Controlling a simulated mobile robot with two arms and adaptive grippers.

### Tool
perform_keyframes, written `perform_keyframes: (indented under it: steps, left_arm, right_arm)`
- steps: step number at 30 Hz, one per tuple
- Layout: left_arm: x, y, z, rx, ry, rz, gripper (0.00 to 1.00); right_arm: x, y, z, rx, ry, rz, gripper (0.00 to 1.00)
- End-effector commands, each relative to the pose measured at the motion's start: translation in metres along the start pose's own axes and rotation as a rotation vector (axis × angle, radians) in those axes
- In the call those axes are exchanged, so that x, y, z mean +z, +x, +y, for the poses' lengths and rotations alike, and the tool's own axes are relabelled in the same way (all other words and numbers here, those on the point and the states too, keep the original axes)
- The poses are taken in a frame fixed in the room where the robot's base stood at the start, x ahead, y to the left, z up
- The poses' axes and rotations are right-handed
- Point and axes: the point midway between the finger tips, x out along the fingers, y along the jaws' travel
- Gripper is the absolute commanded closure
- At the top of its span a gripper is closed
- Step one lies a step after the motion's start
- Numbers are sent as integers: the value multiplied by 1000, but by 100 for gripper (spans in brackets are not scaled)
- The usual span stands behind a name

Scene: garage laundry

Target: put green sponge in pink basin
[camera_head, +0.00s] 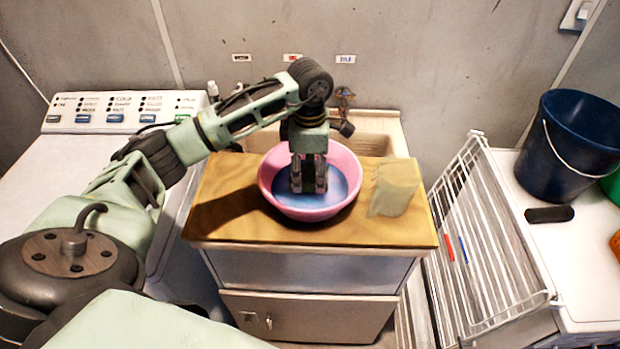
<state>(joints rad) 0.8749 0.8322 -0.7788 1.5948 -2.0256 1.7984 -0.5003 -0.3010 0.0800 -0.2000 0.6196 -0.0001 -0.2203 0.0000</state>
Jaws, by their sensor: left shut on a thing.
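The pink basin (268,190) stands on the wooden top of the cabinet, with a blue area in its bottom. My left gripper (308,188) points straight down inside the basin, over its middle. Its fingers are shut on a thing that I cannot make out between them. No clearly green sponge shows; it may be hidden by the fingers. My right gripper is not in view.
A pale greenish-beige block or folded cloth (395,187) stands right of the basin on the wooden top (300,236). A white wire rack (480,235) is at the right. A dark blue bucket (565,150) stands beyond it. A washing machine (90,160) is at the left.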

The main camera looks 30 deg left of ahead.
Motion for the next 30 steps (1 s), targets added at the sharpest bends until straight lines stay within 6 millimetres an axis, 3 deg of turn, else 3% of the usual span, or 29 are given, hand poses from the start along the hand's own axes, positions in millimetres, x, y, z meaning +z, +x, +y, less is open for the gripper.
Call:
perform_keyframes:
  steps: [9,18,19,25,30]
  left_arm:
    - [0,36,-1,-2,-1,1,71]
    - [0,40,0,0,0,0,71]
    - [0,39,0,0,0,0,49]
    - [0,39,0,0,0,0,32]
    - [0,39,0,0,0,0,32]
  right_arm:
    - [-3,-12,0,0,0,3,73]
    - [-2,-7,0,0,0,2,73]
    - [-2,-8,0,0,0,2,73]
    - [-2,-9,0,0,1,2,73]
    - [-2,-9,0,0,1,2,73]
